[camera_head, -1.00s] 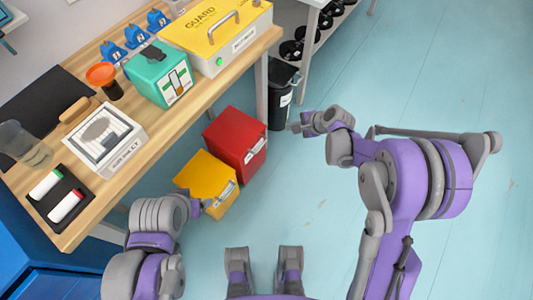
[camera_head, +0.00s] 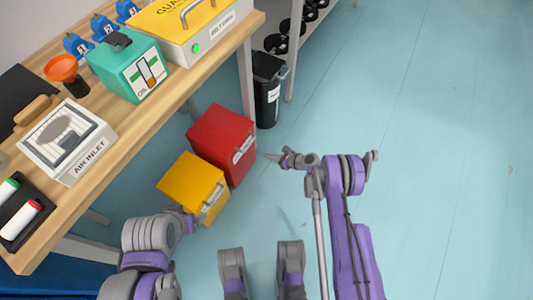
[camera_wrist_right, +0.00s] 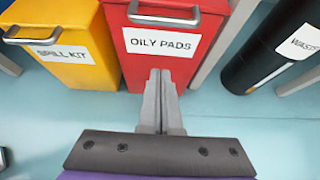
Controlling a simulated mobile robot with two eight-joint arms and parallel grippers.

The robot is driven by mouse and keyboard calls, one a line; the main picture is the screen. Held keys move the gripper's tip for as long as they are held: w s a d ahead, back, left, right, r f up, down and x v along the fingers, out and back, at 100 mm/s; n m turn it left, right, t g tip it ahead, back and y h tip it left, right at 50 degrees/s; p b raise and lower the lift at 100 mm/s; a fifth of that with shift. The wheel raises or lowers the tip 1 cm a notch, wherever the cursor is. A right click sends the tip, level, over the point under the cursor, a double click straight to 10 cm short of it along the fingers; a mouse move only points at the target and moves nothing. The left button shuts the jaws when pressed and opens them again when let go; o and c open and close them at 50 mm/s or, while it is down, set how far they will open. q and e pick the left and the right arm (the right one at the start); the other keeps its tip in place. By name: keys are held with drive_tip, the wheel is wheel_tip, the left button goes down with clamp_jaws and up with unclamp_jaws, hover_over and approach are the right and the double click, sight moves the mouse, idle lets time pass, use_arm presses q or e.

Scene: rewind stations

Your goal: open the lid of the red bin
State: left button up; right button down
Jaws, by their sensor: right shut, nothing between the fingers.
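The red bin (camera_head: 215,135) stands on the floor beside the workbench, and its lid looks closed. A grey handle (camera_head: 243,149) is on its right side in the head view. In the right wrist view the red bin (camera_wrist_right: 150,68) shows a white "OILY PADS" label, with the handle (camera_wrist_right: 164,15) above it. My right gripper (camera_head: 270,155) is shut and empty, pointing at the bin's handle side; it also shows in the right wrist view (camera_wrist_right: 160,76), in front of and below the label. My left gripper (camera_head: 190,224) is by the yellow bin, its fingers unclear.
The yellow bin (camera_head: 188,181), labelled "SPILL KIT", stands right beside the red one. A black waste bin (camera_head: 268,92) stands behind, near the table legs. The workbench (camera_head: 153,115) holds several devices. The floor to the right (camera_head: 430,150) is clear.

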use_arm(q)
drive_tip(key=shift+f+b, duration=0.4)
drive_tip(key=shift+f, duration=0.2)
use_arm(e)
drive_tip(key=w+a, duration=0.4)
drive_tip(key=a, duration=0.2)
drive_tip(key=shift+w, duration=0.25)
drive_tip(key=shift+a, duration=0.1)
